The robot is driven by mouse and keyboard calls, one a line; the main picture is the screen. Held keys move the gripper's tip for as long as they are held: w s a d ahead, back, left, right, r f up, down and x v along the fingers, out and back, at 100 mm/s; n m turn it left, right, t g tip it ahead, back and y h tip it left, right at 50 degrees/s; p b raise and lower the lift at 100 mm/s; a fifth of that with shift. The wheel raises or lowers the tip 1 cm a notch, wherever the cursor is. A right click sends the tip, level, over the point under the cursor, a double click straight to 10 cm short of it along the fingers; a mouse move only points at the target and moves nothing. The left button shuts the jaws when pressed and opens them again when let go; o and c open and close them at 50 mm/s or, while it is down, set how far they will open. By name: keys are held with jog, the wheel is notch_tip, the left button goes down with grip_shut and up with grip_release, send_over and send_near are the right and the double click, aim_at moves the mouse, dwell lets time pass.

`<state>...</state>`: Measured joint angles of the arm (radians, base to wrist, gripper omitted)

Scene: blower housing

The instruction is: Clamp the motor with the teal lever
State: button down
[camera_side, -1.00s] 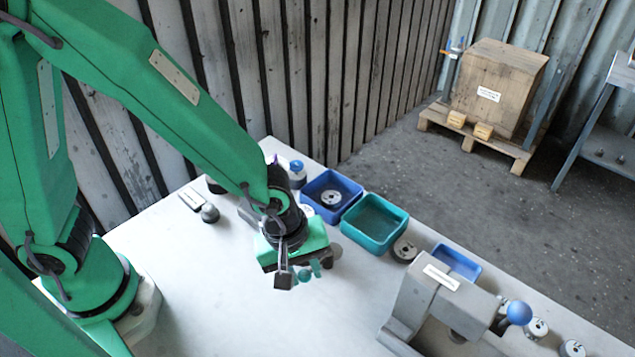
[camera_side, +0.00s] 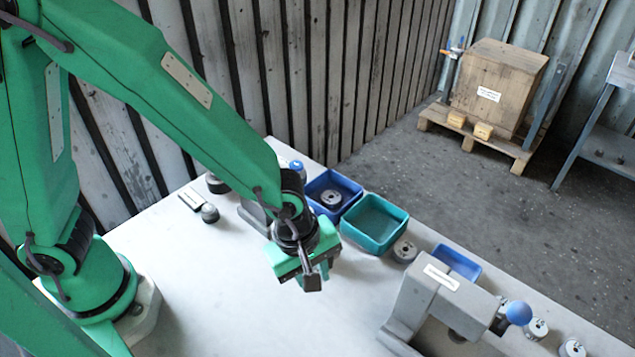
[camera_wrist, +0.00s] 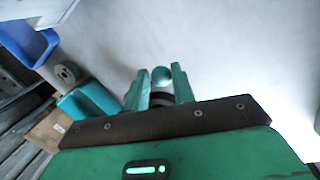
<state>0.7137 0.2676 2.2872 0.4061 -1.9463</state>
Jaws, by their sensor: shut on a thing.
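In the wrist view a round teal knob (camera_wrist: 162,74), which I take for the teal lever's end, sits between the two teal fingers of my gripper (camera_wrist: 161,84). The fingers are shut on it, and a dark part shows behind it. In the side view my gripper (camera_side: 308,281) is over the left-middle of the table, and its own body hides the knob. A grey fixture (camera_side: 252,214) shows partly behind my wrist. I cannot tell the motor from the other parts; it may be hidden by my arm.
A grey clamp stand (camera_side: 430,295) with a blue ball lever (camera_side: 518,313) stands at the right. A teal bin (camera_side: 375,223), a blue bin (camera_side: 350,187) and another blue bin (camera_side: 458,262) line the far edge. Grey discs (camera_side: 404,251) lie nearby. The front middle is clear.

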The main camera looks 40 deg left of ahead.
jog(key=shift+a, duration=0.1)
jog(key=c, duration=1.2)
grip_release()
jog(key=shift+o, duration=0.2)
jog(key=shift+r, duration=0.15)
notch_tip(320, 180, up, 7)
jog(key=s, duration=0.1)
jog(key=shift+a+r, duration=0.2)
jog(key=shift+a, duration=0.2)
jog(key=shift+c, duration=0.2)
